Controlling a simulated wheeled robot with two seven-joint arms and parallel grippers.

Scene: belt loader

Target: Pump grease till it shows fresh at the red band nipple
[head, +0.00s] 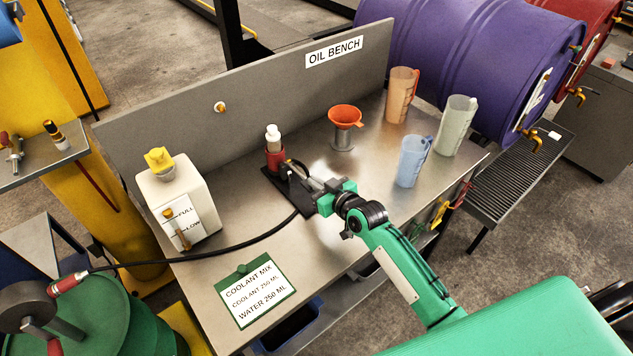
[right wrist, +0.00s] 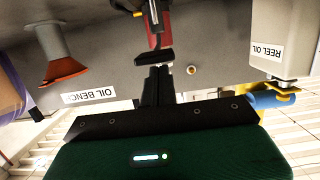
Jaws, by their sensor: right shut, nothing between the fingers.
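My right gripper (head: 308,182) is shut and empty over the bench, its fingertips close to a red-bodied item with a white top (head: 274,150) on a black base. In the right wrist view the shut fingers (right wrist: 160,82) point at a red and black part (right wrist: 155,35); I cannot tell whether they touch. A green drum (head: 130,315) stands at lower left. A black hose (head: 230,248) with a red coupling (head: 66,284) runs from the drum side towards my right gripper. A fitting with a red tip (head: 12,148) sits on the left shelf; I cannot tell whether it is the red band nipple.
The oil bench (head: 225,215) holds a white jug (head: 180,200), an orange funnel (head: 345,117), and orange (head: 401,95), pale green (head: 455,125) and blue (head: 412,160) measuring jugs. A coolant card (head: 254,292) lies in front. A purple drum (head: 455,60) lies behind right.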

